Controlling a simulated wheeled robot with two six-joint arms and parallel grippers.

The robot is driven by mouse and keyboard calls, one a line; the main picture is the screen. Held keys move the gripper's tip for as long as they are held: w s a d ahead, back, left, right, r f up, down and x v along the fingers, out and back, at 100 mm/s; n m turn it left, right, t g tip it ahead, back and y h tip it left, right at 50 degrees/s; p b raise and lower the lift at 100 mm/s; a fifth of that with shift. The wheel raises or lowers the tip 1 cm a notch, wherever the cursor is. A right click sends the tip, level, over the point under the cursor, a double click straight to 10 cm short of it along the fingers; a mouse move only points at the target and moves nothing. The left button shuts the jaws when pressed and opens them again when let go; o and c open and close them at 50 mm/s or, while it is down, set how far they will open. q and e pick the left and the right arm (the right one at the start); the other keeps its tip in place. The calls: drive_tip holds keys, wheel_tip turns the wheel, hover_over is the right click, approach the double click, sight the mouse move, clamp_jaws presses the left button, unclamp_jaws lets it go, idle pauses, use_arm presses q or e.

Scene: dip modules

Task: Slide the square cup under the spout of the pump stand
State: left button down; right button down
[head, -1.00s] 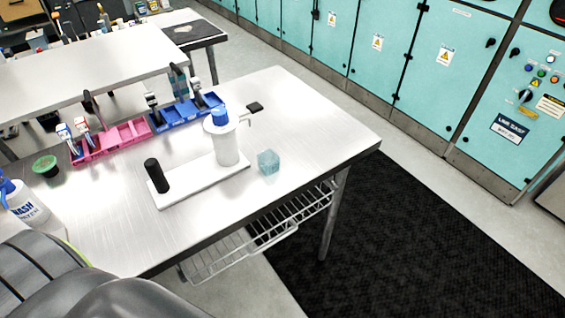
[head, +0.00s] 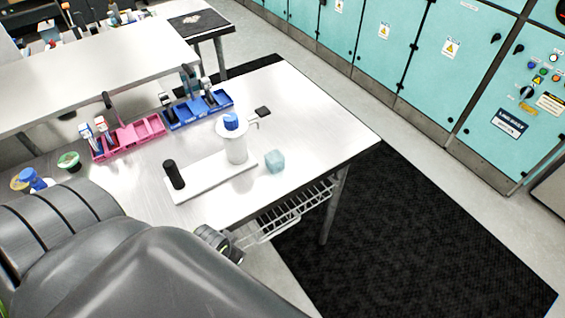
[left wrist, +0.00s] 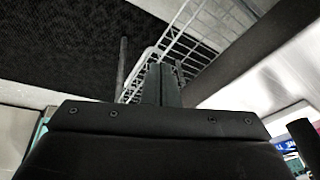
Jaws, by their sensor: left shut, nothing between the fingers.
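The square cup (head: 275,161), pale blue and translucent, stands on the table to the right of the pump stand and apart from it. The pump stand has a white base (head: 210,180), a white column with a blue top (head: 231,121), and a thin spout (head: 255,122) pointing right. A black post (head: 173,174) rises from the base's left end. My left gripper (left wrist: 161,84) is shut and empty in the left wrist view, with the wire shelf beyond it. In the head view it is by the table's front edge, mostly hidden behind my arm. My right gripper is not in view.
Pink bins (head: 128,138) and blue bins (head: 198,109) stand behind the pump stand. A green bowl (head: 69,161) is at the left. A wire shelf (head: 290,212) hangs under the table's front edge. The table's right part is clear.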

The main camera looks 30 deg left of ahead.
sight(275, 162)
use_arm(q)
drive_tip(key=w+d+r+n+g+h, duration=0.1)
drive_tip(key=w+r+n, duration=0.35)
drive_tip(key=w, duration=0.45)
drive_tip(key=w+r+n+g+p, duration=0.1)
drive_tip(key=w+r+n, duration=0.35)
drive_tip(key=w, duration=0.35)
drive_tip(key=w+d+r+n+g+h, duration=0.1)
drive_tip(key=w+r+n, duration=0.35)
drive_tip(key=w, duration=0.45)
drive_tip(key=shift+m, duration=0.35)
wheel_tip(275, 162, down, 7)
drive_tip(key=b, duration=0.7)
drive_tip(key=shift+w, duration=0.1)
drive_tip(key=shift+d+f, duration=0.1)
drive_tip(key=shift+f, duration=0.7)
drive_tip(key=shift+w+a+r+p, duration=0.1)
drive_tip(key=shift+w+a+p, duration=0.15)
drive_tip(key=shift+a+p, duration=0.25)
drive_tip(key=shift+w+a+r+p, duration=0.1)
drive_tip(key=shift+w+a+p, duration=0.15)
drive_tip(key=shift+a, duration=0.4)
drive_tip(key=shift+w+a+f, duration=0.2)
drive_tip(key=shift+w+a, duration=0.1)
drive_tip(key=shift+a, duration=0.45)
